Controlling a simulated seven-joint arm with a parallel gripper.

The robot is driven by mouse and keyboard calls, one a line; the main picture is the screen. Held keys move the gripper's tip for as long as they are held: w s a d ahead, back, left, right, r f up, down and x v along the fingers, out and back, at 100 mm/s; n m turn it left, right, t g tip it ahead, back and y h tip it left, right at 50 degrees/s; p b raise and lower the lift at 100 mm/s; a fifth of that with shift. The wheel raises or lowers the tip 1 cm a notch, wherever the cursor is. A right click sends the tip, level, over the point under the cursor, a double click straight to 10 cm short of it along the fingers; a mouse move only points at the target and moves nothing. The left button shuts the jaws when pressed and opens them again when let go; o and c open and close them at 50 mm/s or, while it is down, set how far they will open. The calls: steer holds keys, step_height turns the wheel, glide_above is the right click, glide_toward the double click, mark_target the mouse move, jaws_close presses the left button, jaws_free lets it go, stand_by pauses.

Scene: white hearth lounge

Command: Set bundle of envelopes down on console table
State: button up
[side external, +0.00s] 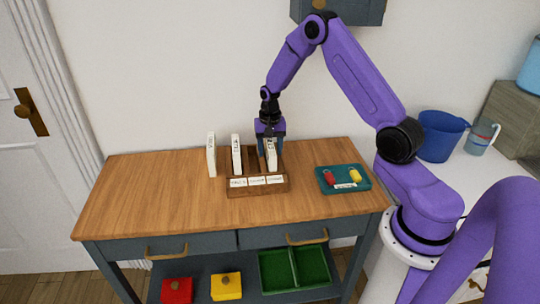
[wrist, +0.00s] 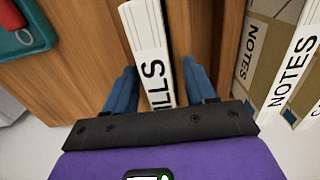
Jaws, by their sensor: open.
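A white bundle of envelopes (side external: 271,155), its spine reading "ILLS" in the wrist view (wrist: 146,45), stands upright at the right end of the wooden sorter (side external: 258,190). My gripper (side external: 270,140) points down over it. Its two blue fingers (wrist: 160,90) are open, one on each side of the bundle, with gaps showing. A second bundle (side external: 236,155) stands in the sorter's left part. A third bundle (side external: 211,155) stands left of the sorter on the console table (side external: 140,195). A "NOTES" bundle (wrist: 290,75) shows at right in the wrist view.
A teal tray (side external: 343,187) with a red and a yellow item lies right of the sorter. The tabletop's left part is clear. The lower shelf holds a red box (side external: 177,292), a yellow box (side external: 227,290) and a green divided bin (side external: 294,270).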

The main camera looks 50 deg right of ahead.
steer(key=shift+f, duration=0.15)
steer(key=c, duration=0.9)
jaws_close()
